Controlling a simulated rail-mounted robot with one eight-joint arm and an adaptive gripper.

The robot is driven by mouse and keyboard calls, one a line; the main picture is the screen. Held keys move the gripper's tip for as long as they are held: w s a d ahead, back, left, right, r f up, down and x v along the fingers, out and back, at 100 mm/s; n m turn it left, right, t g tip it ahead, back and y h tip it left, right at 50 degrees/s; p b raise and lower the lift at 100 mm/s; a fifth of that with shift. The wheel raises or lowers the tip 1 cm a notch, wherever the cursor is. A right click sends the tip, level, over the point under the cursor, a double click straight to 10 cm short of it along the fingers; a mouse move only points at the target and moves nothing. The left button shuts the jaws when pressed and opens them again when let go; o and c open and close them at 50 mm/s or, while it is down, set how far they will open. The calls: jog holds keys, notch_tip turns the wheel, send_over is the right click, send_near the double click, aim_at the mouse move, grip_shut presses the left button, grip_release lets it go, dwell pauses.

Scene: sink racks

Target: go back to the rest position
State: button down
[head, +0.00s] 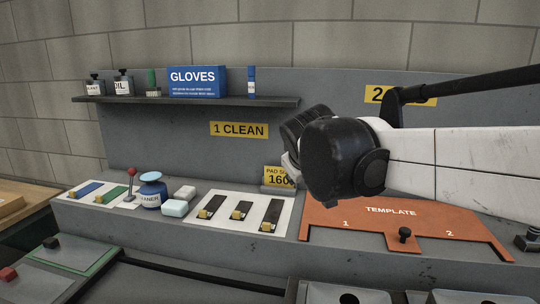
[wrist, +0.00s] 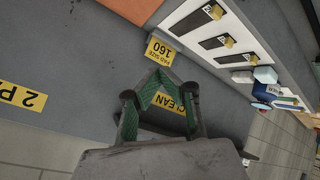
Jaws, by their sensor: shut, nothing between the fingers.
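My gripper (wrist: 160,82) shows in the wrist view with its two green-padded fingers meeting at the tips, shut and empty. Behind it in that view lie the grey back panel, the yellow "CLEAN" sign and the yellow "PAD SIZE 160" sign (wrist: 160,50). In the head view my white and black arm reaches in from the right, and its black wrist joint hides the gripper's fingers. The arm stands in front of the back panel, above the orange template plate (head: 440,222).
A shelf (head: 190,100) holds bottles, a brush and a blue GLOVES box (head: 196,82). Below are a white board (head: 228,228) with several dark strips, a blue-lidded jar (head: 151,190), pale blocks (head: 174,208) and a red-knobbed lever (head: 131,172). A black knob (head: 404,234) stands on the template.

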jog(key=s+d+f+m+g, duration=0.1)
jog(key=s+d+f, duration=0.3)
jog(key=s, duration=0.4)
jog(key=s+d+f+m+g, duration=0.1)
jog(key=s+d+f+m, duration=0.2)
jog(key=s+f, duration=0.3)
jog(key=s+d+f+m+g, duration=0.1)
jog(key=s+d+f+m, duration=0.2)
jog(key=s, duration=0.9)
notch_tip(320, 180, down, 2)
jog(key=d, duration=0.2)
jog(key=shift+d+y, duration=0.3)
jog(key=shift+d, duration=0.1)
